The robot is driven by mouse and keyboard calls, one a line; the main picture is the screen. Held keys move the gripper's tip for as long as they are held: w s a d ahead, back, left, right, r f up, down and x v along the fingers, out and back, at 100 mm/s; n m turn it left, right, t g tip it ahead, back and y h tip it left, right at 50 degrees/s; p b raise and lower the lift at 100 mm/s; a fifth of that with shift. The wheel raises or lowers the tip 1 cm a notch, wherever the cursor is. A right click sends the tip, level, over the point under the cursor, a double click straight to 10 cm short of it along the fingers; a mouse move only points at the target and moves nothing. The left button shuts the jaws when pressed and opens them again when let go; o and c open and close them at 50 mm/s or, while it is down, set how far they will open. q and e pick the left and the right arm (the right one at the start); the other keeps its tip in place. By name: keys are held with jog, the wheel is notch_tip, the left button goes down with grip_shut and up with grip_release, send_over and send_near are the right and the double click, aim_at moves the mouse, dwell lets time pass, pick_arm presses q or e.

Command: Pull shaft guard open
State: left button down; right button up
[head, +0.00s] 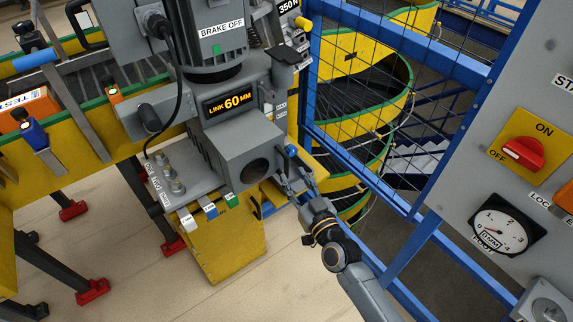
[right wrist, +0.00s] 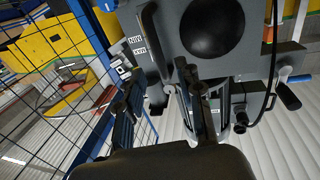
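A yellow box-like cover (head: 235,245) hangs under the grey drive unit (head: 245,155); it looks like the shaft guard, but no label on it is readable. A small dark handle shows at its upper right edge. My right gripper (head: 290,182) is beside the unit's right side, just below a blue-tipped knob (head: 291,150). In the right wrist view the fingers (right wrist: 165,105) stand apart, with the grey unit (right wrist: 225,35) close ahead. I see nothing clearly held between them; contact with the cover or handle cannot be told. My left gripper is out of view.
A blue-framed mesh fence (head: 400,100) stands close to the right of my right arm, with the yellow spiral conveyor (head: 370,75) behind it. A grey control panel (head: 520,90) with a red switch is at right.

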aim_at(288, 168)
jog(key=x, duration=0.5)
jog(key=shift+w+a, duration=0.15)
jog(key=shift+w, duration=0.25)
grip_shut()
